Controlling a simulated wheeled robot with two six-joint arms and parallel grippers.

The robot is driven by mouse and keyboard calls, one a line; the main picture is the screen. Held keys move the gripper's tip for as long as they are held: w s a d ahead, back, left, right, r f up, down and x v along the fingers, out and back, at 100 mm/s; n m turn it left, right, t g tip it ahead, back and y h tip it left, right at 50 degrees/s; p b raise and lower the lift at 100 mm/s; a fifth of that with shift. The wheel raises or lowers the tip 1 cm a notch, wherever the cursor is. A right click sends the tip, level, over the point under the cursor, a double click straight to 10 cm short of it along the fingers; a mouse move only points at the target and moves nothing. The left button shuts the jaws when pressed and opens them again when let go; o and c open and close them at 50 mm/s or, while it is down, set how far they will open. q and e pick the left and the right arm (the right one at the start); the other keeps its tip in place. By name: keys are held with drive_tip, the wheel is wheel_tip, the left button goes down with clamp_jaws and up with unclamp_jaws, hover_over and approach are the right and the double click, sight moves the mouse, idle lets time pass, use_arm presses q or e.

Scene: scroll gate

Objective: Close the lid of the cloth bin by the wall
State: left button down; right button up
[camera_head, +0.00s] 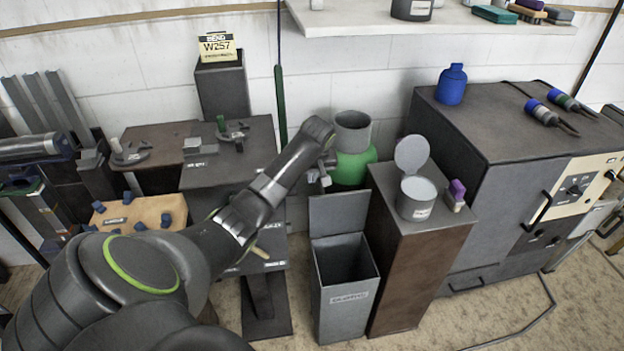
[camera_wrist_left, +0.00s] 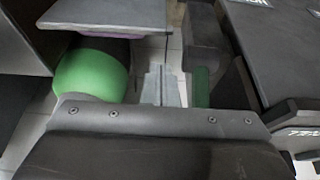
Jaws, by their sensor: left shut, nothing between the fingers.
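The cloth bin (camera_head: 345,310) is a tall grey box with a small label on its front, standing on the floor in the middle of the head view. Its flat grey lid (camera_head: 338,213) stands upright at the back edge, so the dark inside shows. My left gripper (camera_head: 324,178) is shut and empty, above and behind the raised lid, apart from it in the picture. In the left wrist view its fingers (camera_wrist_left: 165,88) point away from the camera; I cannot tell whether the grey panel at the top left there is the lid. My right gripper is not in view.
A green gas bottle (camera_head: 352,168) stands behind the lid, close to my gripper. A brown pedestal (camera_head: 408,262) with an open grey canister (camera_head: 417,198) stands close on the bin's right. A dark machine stand (camera_head: 266,305) is on its left. Floor in front is clear.

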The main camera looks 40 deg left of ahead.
use_arm(q)
drive_tip(key=b+x, duration=0.1)
drive_tip(key=x, duration=0.7)
drive_tip(key=shift+f, duration=0.2)
